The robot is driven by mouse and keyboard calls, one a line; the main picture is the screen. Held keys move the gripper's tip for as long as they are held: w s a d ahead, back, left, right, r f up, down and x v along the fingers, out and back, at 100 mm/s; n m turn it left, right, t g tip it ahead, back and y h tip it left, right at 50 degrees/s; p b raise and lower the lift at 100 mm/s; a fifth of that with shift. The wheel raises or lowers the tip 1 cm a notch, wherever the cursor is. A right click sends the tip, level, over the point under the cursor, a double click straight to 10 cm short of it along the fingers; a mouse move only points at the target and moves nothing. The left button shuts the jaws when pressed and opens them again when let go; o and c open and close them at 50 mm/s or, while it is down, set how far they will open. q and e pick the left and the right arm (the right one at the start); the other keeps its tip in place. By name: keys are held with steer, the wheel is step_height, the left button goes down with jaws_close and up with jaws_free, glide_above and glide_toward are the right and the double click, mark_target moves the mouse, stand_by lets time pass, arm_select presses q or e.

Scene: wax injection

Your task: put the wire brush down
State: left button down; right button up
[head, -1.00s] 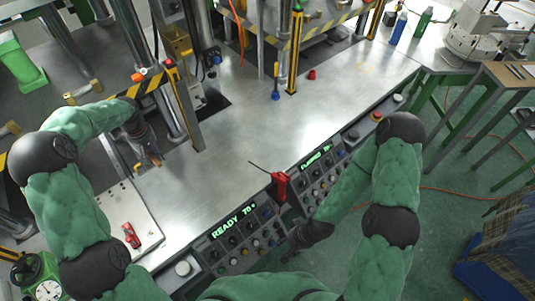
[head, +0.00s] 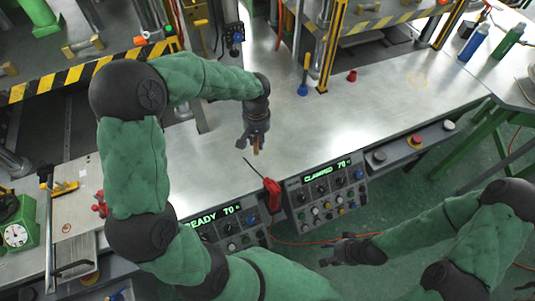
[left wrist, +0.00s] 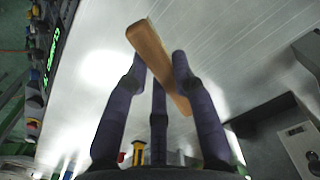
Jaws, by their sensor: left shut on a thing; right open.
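The wire brush (left wrist: 152,52) shows as a flat wooden bar in the left wrist view, lying slantwise between the fingers; I cannot make out its bristles. My left gripper (left wrist: 155,75) is shut on it. In the head view the left gripper (head: 256,142) points down over the bare metal bench (head: 310,130), with a small brown end of the brush (head: 256,150) below the fingers. I cannot tell how far the brush is above the bench. My right gripper (head: 328,255) is open and empty, in front of the bench and the control panels.
A red-handled tool (head: 272,194) with a thin dark rod sits at the bench's front edge between two control panels (head: 325,190). A blue-based tool (head: 303,82) and a small red cup (head: 352,76) stand farther back. The bench to the gripper's right is clear.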

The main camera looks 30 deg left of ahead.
mark_target(258, 159)
arm_select(q)
step_height(258, 159, down, 9)
steer(key=shift+a+f+b, duration=0.1)
steer(key=shift+a+b, duration=0.05)
steer(key=shift+b, duration=0.95)
steer(key=shift+f, duration=0.1)
steer(key=c, duration=1)
jaws_free()
steer(key=shift+c, duration=0.2)
steer(key=shift+r, duration=0.2)
